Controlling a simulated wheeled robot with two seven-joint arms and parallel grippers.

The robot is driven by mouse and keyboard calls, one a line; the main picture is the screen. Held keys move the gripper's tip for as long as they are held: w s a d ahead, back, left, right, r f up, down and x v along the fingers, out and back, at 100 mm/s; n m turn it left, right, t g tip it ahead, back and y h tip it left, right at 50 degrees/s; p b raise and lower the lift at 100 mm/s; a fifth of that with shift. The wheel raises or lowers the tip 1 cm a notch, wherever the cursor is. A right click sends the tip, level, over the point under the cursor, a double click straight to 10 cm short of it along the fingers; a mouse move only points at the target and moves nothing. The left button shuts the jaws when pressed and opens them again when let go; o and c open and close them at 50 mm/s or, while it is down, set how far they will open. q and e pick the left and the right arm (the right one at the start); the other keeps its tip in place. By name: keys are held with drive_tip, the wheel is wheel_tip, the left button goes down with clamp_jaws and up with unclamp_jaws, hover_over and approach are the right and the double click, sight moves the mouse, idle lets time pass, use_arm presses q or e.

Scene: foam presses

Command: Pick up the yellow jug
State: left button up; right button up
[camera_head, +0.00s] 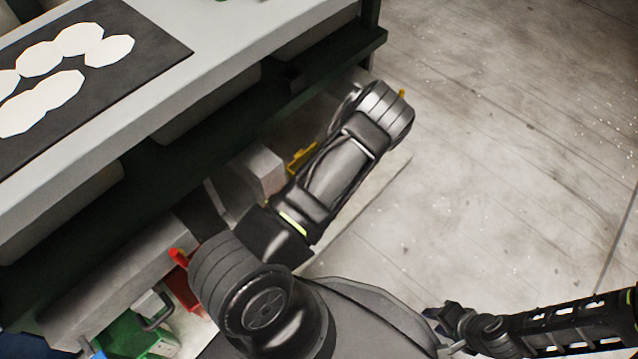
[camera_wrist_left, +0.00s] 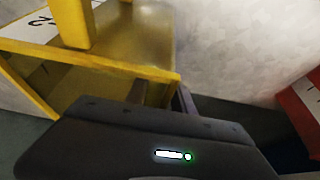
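A yellow thing with a black mark on a white patch (camera_wrist_left: 75,22) fills the upper left of the left wrist view. It has an upright bar and a thin frame, and I take it for the jug, but its full shape is cut off. My left gripper (camera_wrist_left: 162,92) is close in front of its lower edge, its fingers apart; contact is unclear. In the head view the left gripper is hidden behind its own arm, and small yellow parts (camera_head: 301,158) show beside that arm. My right gripper (camera_head: 447,318) is at the lower right, away from the bench; its fingers are too small to read.
A bench (camera_head: 225,62) with a dark shelf runs along the left, with a black mat (camera_head: 130,75) bearing white pieces. A green container (camera_head: 138,335) and a red item (camera_head: 183,280) are low at the left. The floor (camera_head: 500,150) at right is clear.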

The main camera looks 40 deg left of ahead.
use_arm(q)
drive_tip(key=shift+c, duration=0.6)
clamp_jaws()
idle(0.8)
